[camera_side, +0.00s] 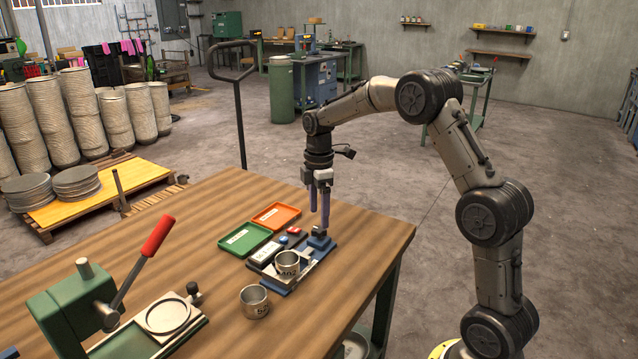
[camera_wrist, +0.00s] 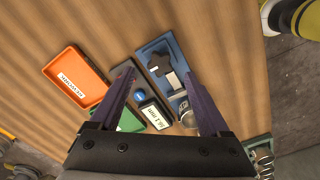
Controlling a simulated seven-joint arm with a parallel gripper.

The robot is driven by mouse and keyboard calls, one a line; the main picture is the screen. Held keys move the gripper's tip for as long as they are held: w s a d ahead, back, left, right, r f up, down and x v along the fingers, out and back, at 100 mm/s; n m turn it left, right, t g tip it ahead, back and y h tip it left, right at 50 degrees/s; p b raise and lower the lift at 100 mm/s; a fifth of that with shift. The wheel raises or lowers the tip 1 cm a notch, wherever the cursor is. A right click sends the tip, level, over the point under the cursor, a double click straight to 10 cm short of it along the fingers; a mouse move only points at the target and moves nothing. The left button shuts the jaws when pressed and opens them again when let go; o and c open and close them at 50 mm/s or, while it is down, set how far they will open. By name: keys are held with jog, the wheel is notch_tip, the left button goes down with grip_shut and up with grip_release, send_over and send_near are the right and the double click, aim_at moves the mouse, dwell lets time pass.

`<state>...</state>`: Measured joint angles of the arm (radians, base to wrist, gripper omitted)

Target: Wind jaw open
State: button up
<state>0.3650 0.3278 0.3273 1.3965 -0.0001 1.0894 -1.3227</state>
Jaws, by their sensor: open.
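A small blue vise (camera_side: 318,242) lies at the right of the bench fixture, with a dark handle or knob on its top. In the wrist view, the blue vise body (camera_wrist: 151,49) carries a black T-shaped part (camera_wrist: 160,67) between my fingertips in the picture. My gripper (camera_side: 320,215) points down above the vise, its two purple fingers apart and empty. The fingertips also show in the wrist view (camera_wrist: 160,73). Contact with the vise cannot be told.
A green tray (camera_side: 244,239) and an orange tray (camera_side: 277,215) lie left of and behind the fixture. A white display box (camera_side: 266,253) is beside it. A green lever press (camera_side: 80,308) with a red handle is at the front left.

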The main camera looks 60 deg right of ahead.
aim_at(318, 229)
notch_tip(318, 229, up, 10)
jog(key=shift+f, duration=0.15)
dwell(0.3)
jog(key=s+a+r+t, duration=0.3)
jog(key=s+a+r, duration=0.8)
jog(key=s+a, duration=0.15)
jog(key=s+a+f+m+t, duration=0.2)
jog(key=s+a+f+m, duration=0.2)
jog(key=s+f+m, duration=0.7)
jog(key=s, duration=0.3)
jog(key=shift+s+t, duration=0.3)
